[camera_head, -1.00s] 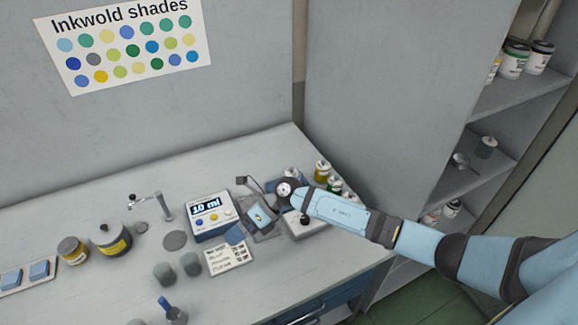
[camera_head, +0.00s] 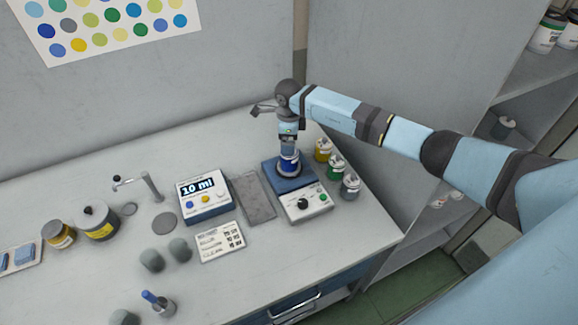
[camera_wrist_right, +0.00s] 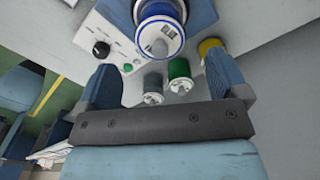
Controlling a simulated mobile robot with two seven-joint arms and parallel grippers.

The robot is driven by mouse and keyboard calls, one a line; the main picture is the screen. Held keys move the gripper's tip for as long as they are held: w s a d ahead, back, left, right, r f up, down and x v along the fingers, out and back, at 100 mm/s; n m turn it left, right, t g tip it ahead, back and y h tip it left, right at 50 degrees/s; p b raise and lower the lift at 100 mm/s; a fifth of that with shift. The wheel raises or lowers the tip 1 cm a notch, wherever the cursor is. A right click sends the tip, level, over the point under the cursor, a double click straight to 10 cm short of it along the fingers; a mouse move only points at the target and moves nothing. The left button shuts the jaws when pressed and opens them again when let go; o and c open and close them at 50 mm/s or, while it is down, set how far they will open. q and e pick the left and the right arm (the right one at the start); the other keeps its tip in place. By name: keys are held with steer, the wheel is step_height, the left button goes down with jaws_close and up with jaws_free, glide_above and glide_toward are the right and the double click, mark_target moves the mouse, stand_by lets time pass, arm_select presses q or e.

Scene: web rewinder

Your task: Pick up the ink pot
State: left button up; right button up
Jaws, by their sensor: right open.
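An ink pot with a blue band (camera_head: 289,162) stands on the blue top plate of a white machine with knobs (camera_head: 305,203). My right gripper (camera_head: 288,148) points down from above at this pot. In the right wrist view the same blue pot (camera_wrist_right: 160,28) shows at the top, with the open gripper's two blue fingers (camera_wrist_right: 165,65) to its left and right. I cannot tell whether either finger touches it. My left gripper is in no view.
Yellow (camera_head: 323,150), green (camera_head: 336,167) and grey (camera_head: 350,186) pots stand close to the machine's right. A dispenser reading 10 ml (camera_head: 205,196) and a grey pad (camera_head: 253,195) are to its left. A shelf unit stands at the far right.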

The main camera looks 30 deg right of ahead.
mark_target(289, 160)
steer(key=shift+f, duration=0.95)
steer(key=shift+f+b, duration=0.4)
steer(key=shift+f, duration=0.05)
step_height(289, 160, down, 4)
steer(key=shift+r+b, duration=0.1)
steer(key=shift+b, duration=0.9)
steer(key=shift+f, duration=0.35)
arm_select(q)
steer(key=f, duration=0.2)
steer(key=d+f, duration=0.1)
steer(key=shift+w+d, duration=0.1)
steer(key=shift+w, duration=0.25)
arm_select(e)
steer(key=shift+r, duration=0.1)
steer(key=shift+c, duration=0.4)
steer(key=c, duration=1.1)
steer(key=shift+r, duration=0.1)
